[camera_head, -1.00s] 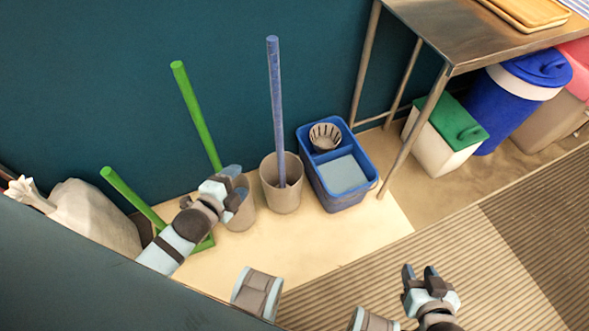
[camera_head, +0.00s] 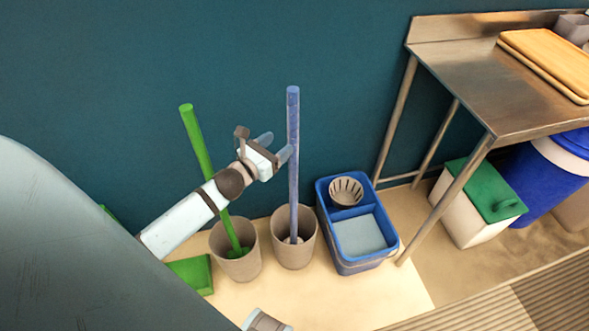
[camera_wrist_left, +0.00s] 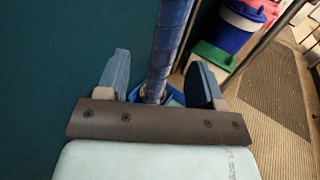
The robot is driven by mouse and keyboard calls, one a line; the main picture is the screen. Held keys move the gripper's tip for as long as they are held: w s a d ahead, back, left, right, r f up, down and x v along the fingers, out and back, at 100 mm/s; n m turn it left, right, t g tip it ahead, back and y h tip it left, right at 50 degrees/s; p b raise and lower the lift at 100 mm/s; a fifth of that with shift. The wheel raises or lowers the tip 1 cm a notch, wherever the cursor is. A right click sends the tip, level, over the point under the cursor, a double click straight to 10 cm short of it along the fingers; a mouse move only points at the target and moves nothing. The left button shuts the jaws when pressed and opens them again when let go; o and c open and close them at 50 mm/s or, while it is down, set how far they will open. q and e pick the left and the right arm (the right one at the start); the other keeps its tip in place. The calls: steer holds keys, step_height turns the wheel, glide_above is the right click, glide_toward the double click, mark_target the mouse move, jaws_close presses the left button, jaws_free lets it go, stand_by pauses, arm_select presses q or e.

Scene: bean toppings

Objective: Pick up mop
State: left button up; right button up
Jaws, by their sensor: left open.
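The mop's blue handle (camera_head: 293,170) stands nearly upright in a grey-brown bin (camera_head: 309,245) by the wall; its lower end is inside the bin. My left gripper (camera_head: 275,147) is open and raised beside the upper half of the handle, its fingertips close to it. In the left wrist view the blue handle (camera_wrist_left: 168,45) appears between the two spread fingers (camera_wrist_left: 160,85), with space on both sides. I cannot tell how deep between the fingers it sits.
A green-handled tool (camera_head: 196,140) stands in another bin (camera_head: 236,262) to the left, behind my left arm. A blue mop bucket (camera_head: 367,262) stands to the right, beside a metal table (camera_head: 490,90). A green-lidded bin (camera_head: 484,192) is under the table.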

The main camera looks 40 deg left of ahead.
arm_select(q)
steer(key=w+d, duration=0.1)
steer(key=w, duration=0.6)
steer(key=shift+w+d+f+b, duration=0.3)
steer(key=shift+d+f+b, duration=0.05)
steer(key=shift+f+b, duration=0.1)
steer(key=shift+r, duration=0.1)
steer(key=c, duration=1)
